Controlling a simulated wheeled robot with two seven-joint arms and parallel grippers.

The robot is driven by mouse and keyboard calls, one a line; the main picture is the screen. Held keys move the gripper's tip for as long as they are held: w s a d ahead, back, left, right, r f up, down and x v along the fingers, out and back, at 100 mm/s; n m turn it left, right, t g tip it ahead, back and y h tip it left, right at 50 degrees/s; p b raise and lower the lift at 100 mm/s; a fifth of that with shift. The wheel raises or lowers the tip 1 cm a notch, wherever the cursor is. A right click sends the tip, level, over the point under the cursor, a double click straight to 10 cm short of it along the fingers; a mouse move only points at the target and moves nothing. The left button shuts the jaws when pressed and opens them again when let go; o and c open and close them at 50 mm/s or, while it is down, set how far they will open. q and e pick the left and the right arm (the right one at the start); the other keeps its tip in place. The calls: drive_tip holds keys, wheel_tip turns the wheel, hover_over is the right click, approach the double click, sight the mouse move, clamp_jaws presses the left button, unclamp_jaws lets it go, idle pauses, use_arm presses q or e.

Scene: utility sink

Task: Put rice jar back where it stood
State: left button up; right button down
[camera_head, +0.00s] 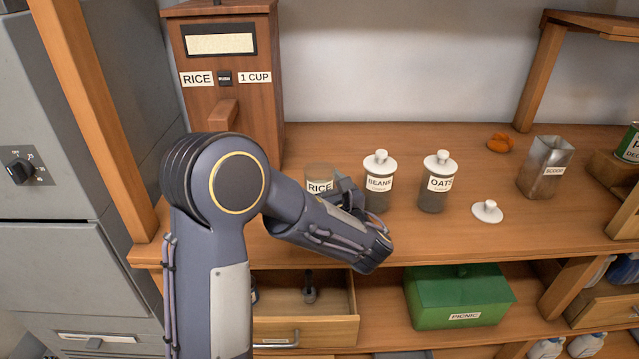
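The rice jar (319,181) stands upright and lidless on the wooden counter, between the rice dispenser (232,115) and the beans jar (379,184). Its lower part is hidden behind my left arm. My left gripper (344,186) is at the right side of the rice jar, mostly hidden by my own wrist. I cannot tell whether its fingers close on the jar. A white lid with a knob (487,211) lies on the counter to the right. My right gripper is not in view.
The lidded oats jar (437,183) stands right of the beans jar. A metal scoop container (545,168) and an orange object (500,143) are further right. Below, a drawer (305,331) is open and a green picnic box (459,295) sits on the shelf.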

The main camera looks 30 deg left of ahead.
use_arm(q)
drive_tip(key=shift+r, duration=0.25)
drive_tip(key=b+v, duration=0.1)
drive_tip(key=v, duration=1.1)
drive_tip(key=shift+f, duration=0.1)
